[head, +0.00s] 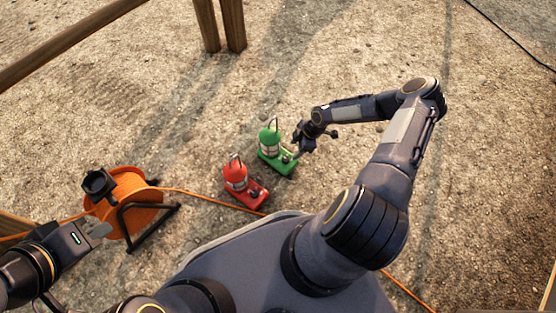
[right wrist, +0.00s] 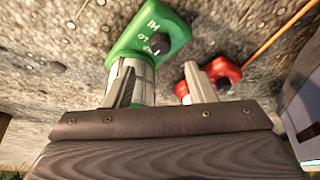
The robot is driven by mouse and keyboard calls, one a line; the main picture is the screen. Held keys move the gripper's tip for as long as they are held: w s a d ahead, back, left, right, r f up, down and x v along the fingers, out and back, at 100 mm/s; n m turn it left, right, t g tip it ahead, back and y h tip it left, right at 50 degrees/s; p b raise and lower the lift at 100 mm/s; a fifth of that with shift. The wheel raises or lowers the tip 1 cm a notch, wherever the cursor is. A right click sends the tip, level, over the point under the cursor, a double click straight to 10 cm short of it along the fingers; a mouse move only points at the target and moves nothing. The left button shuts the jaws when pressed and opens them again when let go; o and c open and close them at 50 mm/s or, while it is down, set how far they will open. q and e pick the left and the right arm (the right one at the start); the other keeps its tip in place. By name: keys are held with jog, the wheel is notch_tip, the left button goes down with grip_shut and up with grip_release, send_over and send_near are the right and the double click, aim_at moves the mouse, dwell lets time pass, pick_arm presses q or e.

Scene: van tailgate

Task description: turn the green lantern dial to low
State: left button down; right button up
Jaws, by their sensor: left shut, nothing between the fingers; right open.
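The green lantern (head: 269,138) stands on the ground in the middle of the head view, with its dial on the low base. In the right wrist view the green base (right wrist: 132,38) carries the marks HI and LO beside a black dial knob (right wrist: 160,44). Which mark the knob points at is too small to tell. My right gripper (head: 295,154) is open beside the dial end of the base. In its wrist view the fingers (right wrist: 160,70) are spread, with the knob beyond the gap between the tips. My left gripper (head: 103,231) is shut and empty, far to the left.
A red lantern (head: 236,176) stands close in front of the green one; its base (right wrist: 222,72) shows behind a finger in the wrist view. An orange cable reel (head: 133,193) stands at left, its cable (head: 205,197) running past the red lantern.

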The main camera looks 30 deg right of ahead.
aim_at(286, 159)
jog(key=b+x, duration=0.3)
jog(key=x, duration=0.5)
jog(key=shift+a, duration=0.1)
jog(key=c, duration=1)
